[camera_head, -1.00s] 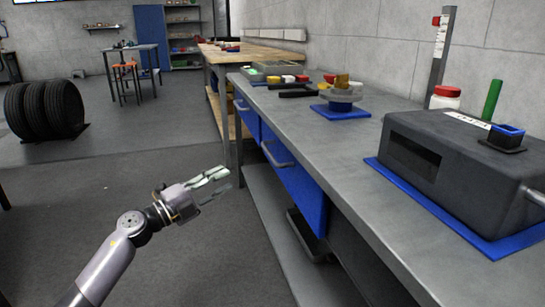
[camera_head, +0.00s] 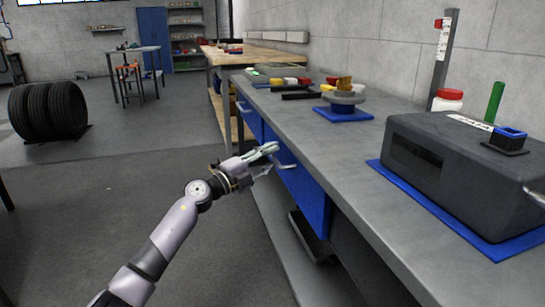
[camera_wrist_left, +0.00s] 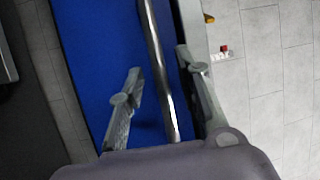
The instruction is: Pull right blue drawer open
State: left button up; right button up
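The right blue drawer (camera_head: 308,200) is in the front of the grey workbench in the head view, and its front looks flush with the bench. Its metal handle (camera_head: 289,166) is partly hidden by my left gripper (camera_head: 268,160). In the left wrist view the handle (camera_wrist_left: 158,65) runs as a bar between the two open fingers of my left gripper (camera_wrist_left: 158,62), with gaps on both sides. The blue drawer front (camera_wrist_left: 90,65) fills the area behind it. My right gripper is not in view.
The left blue drawer (camera_head: 249,117) is farther along the bench. The grey bench top (camera_head: 300,125) carries a dark dynamometer box (camera_head: 440,155) on a blue mat and a round part on another blue mat (camera_head: 343,114). A dark tray (camera_head: 310,238) sits below.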

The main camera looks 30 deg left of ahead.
pick_arm(q)
jog(key=shift+w+d+r, duration=0.15)
jog(key=shift+w+d, duration=0.1)
jog(key=shift+w, duration=0.4)
grip_shut()
dwell(0.5)
